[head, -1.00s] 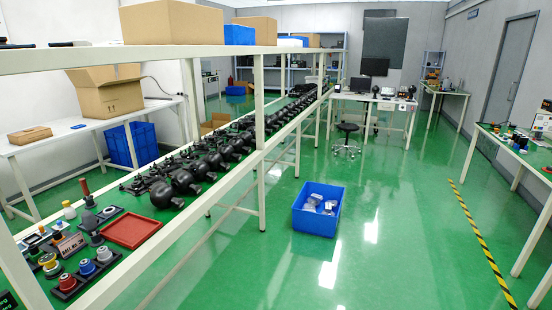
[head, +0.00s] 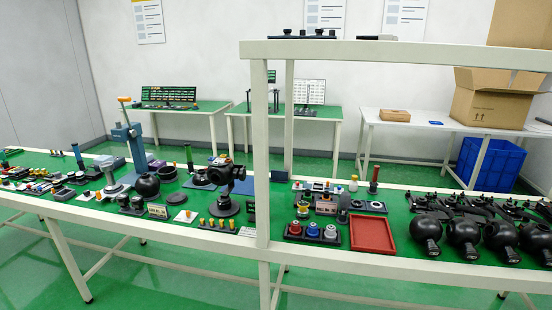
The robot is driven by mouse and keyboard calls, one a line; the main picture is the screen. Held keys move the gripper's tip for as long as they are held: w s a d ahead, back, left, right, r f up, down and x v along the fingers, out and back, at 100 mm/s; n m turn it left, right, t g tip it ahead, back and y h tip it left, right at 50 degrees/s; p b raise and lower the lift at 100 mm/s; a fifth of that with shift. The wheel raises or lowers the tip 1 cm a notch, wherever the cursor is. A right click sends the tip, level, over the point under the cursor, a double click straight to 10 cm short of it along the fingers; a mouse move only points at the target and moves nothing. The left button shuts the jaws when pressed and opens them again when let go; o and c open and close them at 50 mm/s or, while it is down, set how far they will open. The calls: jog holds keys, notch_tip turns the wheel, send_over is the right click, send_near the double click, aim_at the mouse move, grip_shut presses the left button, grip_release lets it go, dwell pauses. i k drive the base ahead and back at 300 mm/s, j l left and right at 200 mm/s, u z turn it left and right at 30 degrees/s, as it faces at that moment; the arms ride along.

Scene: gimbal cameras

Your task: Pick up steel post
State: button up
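I cannot single out the steel post with certainty. A grey post on a round flange (head: 111,178) stands upright on the green-topped bench (head: 75,208), left of a blue press (head: 136,152). A thin dark upright post (head: 189,157) stands further right, and another (head: 78,157) stands at the far left. A short reddish-brown post (head: 374,179) stands on a dark base beyond the red tray (head: 372,234). The parts are small, so their material is hard to tell. My gripper is not in view.
A white shelf frame (head: 262,150) rises from the bench. Black round camera housings (head: 426,230) line the right side. Green tables (head: 180,106) and a white table (head: 400,122) with a cardboard box (head: 490,97) stand behind. A blue crate (head: 492,163) sits under the white table.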

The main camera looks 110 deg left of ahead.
aim_at(110, 177)
jog(key=i+u, duration=0.1)
jog(key=u, duration=1.7)
